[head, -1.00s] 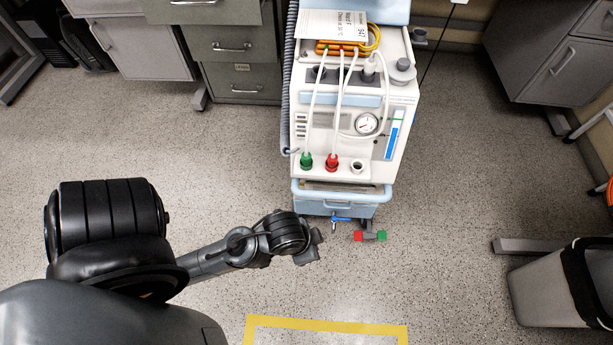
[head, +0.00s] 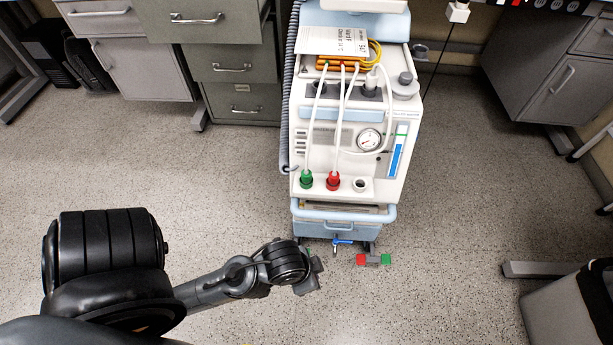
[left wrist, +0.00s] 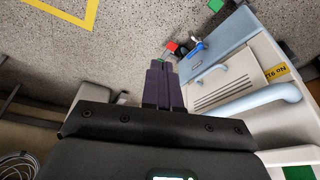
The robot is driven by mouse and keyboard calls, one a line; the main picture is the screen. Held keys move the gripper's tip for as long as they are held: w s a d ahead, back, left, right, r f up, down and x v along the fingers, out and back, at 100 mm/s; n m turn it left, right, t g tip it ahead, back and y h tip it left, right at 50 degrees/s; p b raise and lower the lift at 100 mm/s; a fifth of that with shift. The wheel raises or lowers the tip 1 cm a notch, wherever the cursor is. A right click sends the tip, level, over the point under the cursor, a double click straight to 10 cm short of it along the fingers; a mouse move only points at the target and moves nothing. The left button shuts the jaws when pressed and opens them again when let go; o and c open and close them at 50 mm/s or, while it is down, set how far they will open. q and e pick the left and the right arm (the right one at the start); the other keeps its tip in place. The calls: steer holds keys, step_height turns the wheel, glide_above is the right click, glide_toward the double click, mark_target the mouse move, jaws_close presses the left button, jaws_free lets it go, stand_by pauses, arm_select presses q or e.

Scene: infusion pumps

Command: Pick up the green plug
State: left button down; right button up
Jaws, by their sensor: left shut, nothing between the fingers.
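The green plug (head: 306,179) sits upright on the front ledge of the white pump cart (head: 345,120), with a pale tube rising from it. A red plug (head: 333,182) stands just to its right. My left gripper (head: 314,273) is in front of and below the cart in the head view, apart from the green plug. In the left wrist view its dark fingers (left wrist: 161,85) are shut together and hold nothing. I cannot clearly identify the green plug in that view. My right gripper is not in view.
The cart's blue lower bin (head: 335,228) and its handle are near my left gripper. A red and green pedal (head: 373,260) is on the floor in front. Grey cabinets (head: 230,75) stand behind left. Open speckled floor lies left of the cart.

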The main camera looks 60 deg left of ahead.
arm_select(q)
steer(key=c, duration=1.8)
jaws_free()
steer(key=shift+c, duration=0.2)
steer(key=o, duration=1.1)
steer(key=shift+c, duration=0.2)
